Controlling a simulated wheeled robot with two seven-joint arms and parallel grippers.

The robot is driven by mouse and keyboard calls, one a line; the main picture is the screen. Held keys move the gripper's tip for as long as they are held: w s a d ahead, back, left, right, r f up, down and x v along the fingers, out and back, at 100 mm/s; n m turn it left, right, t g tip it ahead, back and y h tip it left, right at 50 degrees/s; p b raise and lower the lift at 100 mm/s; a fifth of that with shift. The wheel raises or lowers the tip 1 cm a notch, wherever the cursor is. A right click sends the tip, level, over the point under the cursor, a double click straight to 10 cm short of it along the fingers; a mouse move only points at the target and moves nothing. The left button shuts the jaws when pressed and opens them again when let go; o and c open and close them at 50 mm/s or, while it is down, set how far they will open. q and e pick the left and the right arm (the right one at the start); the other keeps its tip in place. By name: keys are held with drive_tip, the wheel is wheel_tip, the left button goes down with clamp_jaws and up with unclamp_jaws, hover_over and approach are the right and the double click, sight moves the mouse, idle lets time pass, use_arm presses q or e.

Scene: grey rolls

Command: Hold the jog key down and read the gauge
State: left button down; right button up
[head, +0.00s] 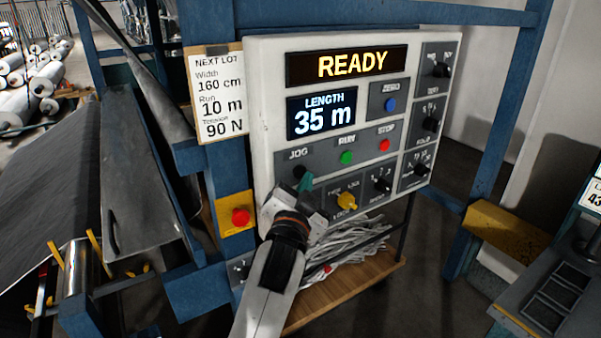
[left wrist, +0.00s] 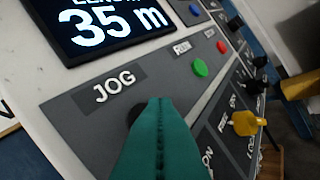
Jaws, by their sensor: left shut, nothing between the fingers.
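The black jog key (head: 299,172) sits under the JOG label on the control panel (head: 262,75). In the left wrist view the jog key (left wrist: 134,113) is mostly hidden behind my fingers. My left gripper (head: 305,183) is shut and empty, its teal fingertips at the key. The fingertips also show in the left wrist view (left wrist: 157,108). I cannot tell whether they touch or press the key. The length display (head: 322,112) reads 35 m, and the status display (head: 346,65) reads READY. I see no dial gauge. My right gripper is out of view.
Right of the jog key are a green RUN button (head: 347,157) and a red STOP button (head: 384,145). A yellow switch (head: 347,201) and a red stop button (head: 240,216) are near my gripper. A card (head: 217,95) reads 160 cm, 10 m, 90 N.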

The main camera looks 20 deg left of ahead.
use_arm(q)
drive_tip(key=shift+w+a+r, duration=0.1)
drive_tip(key=shift+w+a, duration=0.2)
drive_tip(key=shift+a, duration=0.05)
idle(0.3)
drive_tip(key=shift+w+a+p, duration=0.25)
drive_tip(key=shift+a+p, duration=0.1)
drive_tip(key=shift+p, duration=0.1)
idle(2.5)
idle(2.1)
drive_tip(key=shift+s+d, duration=0.55)
drive_tip(key=shift+d, duration=0.1)
drive_tip(key=s+d, duration=0.1)
drive_tip(key=d, duration=0.1)
drive_tip(key=s+d, duration=0.2)
idle(0.3)
drive_tip(key=shift+f, duration=0.2)
